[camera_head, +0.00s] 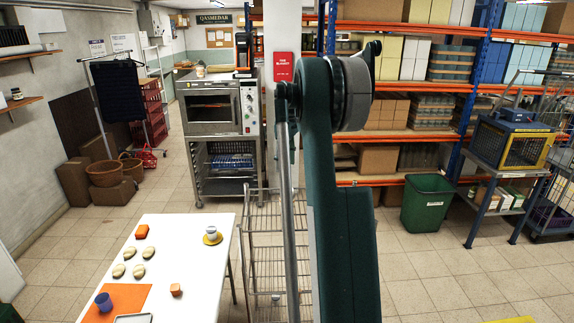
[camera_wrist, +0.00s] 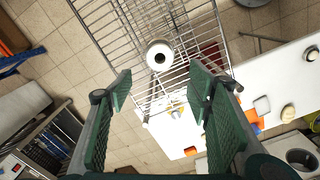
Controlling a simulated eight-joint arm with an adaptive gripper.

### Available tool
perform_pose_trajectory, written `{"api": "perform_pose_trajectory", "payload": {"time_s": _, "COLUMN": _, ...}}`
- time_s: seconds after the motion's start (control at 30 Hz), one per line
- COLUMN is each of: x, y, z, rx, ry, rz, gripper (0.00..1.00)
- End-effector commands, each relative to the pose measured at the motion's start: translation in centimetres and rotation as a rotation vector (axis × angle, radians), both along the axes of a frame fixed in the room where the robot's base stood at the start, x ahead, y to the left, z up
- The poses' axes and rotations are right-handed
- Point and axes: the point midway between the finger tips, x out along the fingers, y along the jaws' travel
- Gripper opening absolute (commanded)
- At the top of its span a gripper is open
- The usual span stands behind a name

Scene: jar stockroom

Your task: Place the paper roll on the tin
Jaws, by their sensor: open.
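In the wrist view the paper roll (camera_wrist: 160,55), white with a dark round core, is on or over the wire rack (camera_wrist: 140,18). My gripper (camera_wrist: 160,86) is open, its two green fingers wide apart. The roll appears beyond the fingertips, between their lines, and nothing is held. I cannot pick out the tin with certainty; a dark red shape (camera_wrist: 212,56) beside the rack is unclear. In the head view my arm covers part of the wire rack (camera_head: 262,250), and neither the roll nor my gripper shows there.
An oven (camera_head: 210,105) stands behind. A green bin (camera_head: 428,202) is at right.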

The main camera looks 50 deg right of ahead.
Motion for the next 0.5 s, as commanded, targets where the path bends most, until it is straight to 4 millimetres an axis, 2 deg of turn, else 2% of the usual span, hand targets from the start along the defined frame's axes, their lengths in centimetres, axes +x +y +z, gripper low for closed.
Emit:
{"api": "perform_pose_trajectory", "payload": {"time_s": 0.3, "x": 0.0, "y": 0.3, "z": 0.1, "rx": -0.002, "ry": -0.002, "rz": 0.000, "gripper": 0.50}}
{"api": "perform_pose_trajectory", "payload": {"time_s": 0.5, "x": 0.3, "y": 2.4, "z": 1.2, "rx": -0.010, "ry": -0.012, "rz": -0.005, "gripper": 0.50}}
